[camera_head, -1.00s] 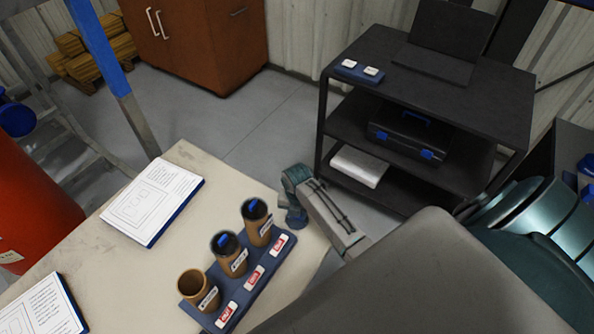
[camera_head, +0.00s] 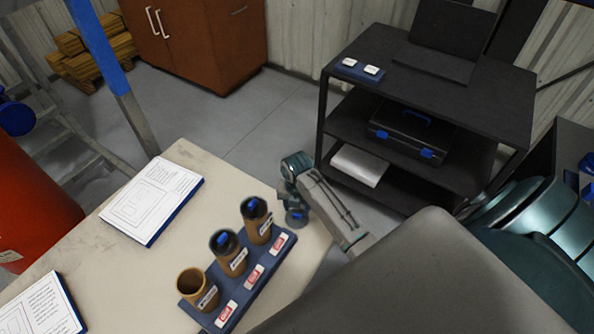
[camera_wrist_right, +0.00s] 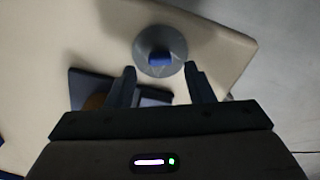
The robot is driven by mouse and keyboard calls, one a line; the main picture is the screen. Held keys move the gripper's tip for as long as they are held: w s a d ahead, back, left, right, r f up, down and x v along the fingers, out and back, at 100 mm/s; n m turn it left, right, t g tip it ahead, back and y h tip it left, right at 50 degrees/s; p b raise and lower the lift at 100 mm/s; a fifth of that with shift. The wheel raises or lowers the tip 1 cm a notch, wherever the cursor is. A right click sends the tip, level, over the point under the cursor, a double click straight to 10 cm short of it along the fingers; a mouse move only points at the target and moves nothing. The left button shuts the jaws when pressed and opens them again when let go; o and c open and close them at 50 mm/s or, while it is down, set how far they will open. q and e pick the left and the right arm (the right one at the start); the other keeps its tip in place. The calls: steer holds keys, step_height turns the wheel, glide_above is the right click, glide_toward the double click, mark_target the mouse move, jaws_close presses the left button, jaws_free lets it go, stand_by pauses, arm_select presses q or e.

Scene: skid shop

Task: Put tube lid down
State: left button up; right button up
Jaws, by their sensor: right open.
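A round grey tube lid (camera_wrist_right: 160,50) with a blue handle rests on the pale table just beyond my right fingertips in the wrist view. In the head view the lid (camera_head: 297,217) is near the table's right edge, beside the rack. My right gripper (camera_head: 292,198) is open and empty, above the lid and apart from it; its two fingers (camera_wrist_right: 160,72) show spread in the wrist view. An open brown tube (camera_head: 196,287) stands without a lid at the near end of the blue rack (camera_head: 245,292). My left gripper is not in view.
Two lidded tubes, a middle one (camera_head: 230,260) and a far one (camera_head: 258,229), stand in the rack beside red-and-white labels. A black shelf cart (camera_head: 470,75) stands beyond the table's right edge.

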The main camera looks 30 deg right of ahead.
mark_target(297, 214)
step_height(297, 214, up, 8)
steer(key=b, duration=0.1)
stand_by(0.6)
